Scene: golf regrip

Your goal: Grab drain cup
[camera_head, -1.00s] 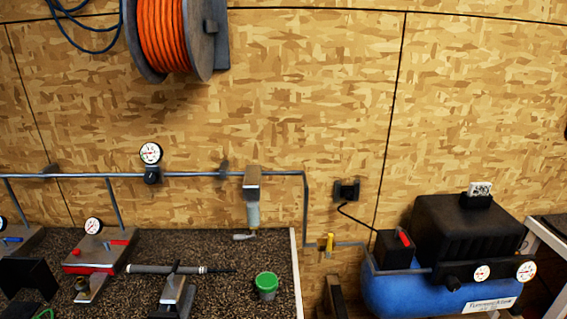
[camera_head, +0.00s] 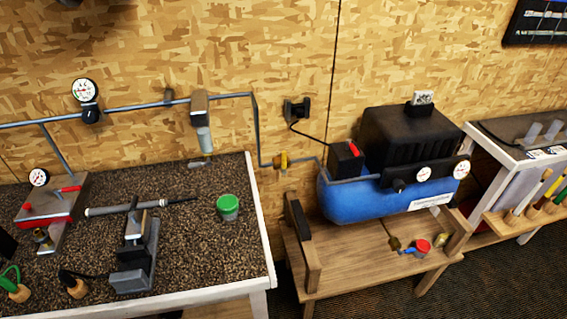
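Two small cups are in view, and no label tells which is the drain cup. One with a red top (camera_head: 422,247) sits on the wooden stand below the blue compressor tank (camera_head: 350,203), beside a small brass fitting with a blue handle (camera_head: 407,251). Neither of my grippers is in view.
The bench (camera_head: 190,257) carries a clamp (camera_head: 135,240) and a dark rod with a grey grip (camera_head: 125,209). An air pipe (camera_head: 140,106) runs along the wall. The wooden stand (camera_head: 345,265) has bare room at front left. A rack with handled tools (camera_head: 530,195) stands at right.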

